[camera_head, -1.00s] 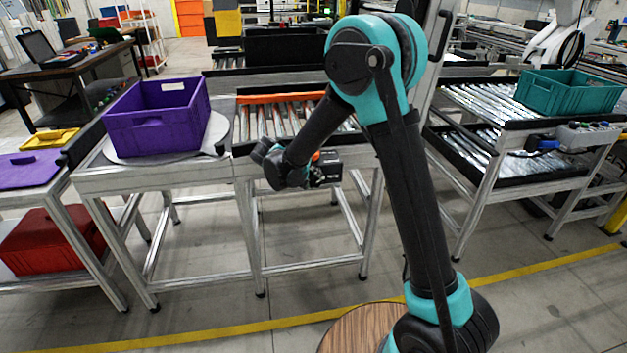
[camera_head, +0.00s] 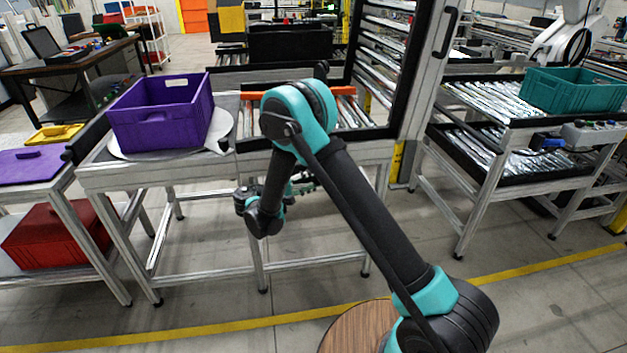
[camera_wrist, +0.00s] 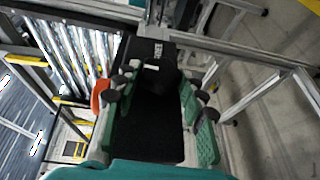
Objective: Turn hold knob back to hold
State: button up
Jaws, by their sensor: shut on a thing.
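In the wrist view, the fingers of my gripper (camera_wrist: 162,82) stand either side of a dark block with pale lettering (camera_wrist: 155,49). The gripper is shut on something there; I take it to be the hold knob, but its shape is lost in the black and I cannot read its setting. An orange piece (camera_wrist: 100,95) shows beside the left finger. In the head view, my gripper (camera_head: 300,183) is by the front edge of the roller table, partly hidden by my arm.
A purple crate (camera_head: 160,127) stands on a round plate left of the rollers. A teal crate (camera_head: 570,92) sits on the right rack, by a grey control box (camera_head: 592,134). A dark upright frame (camera_head: 408,75) rises behind my arm.

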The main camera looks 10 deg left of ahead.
jog(key=shift+f+h, duration=0.1)
jog(key=shift+h, duration=0.2)
dwell(0.4)
jog(key=o, duration=1.2)
jog(key=shift+c, duration=0.2)
jog(key=v, duration=1.2)
jog(key=shift+f, duration=0.1)
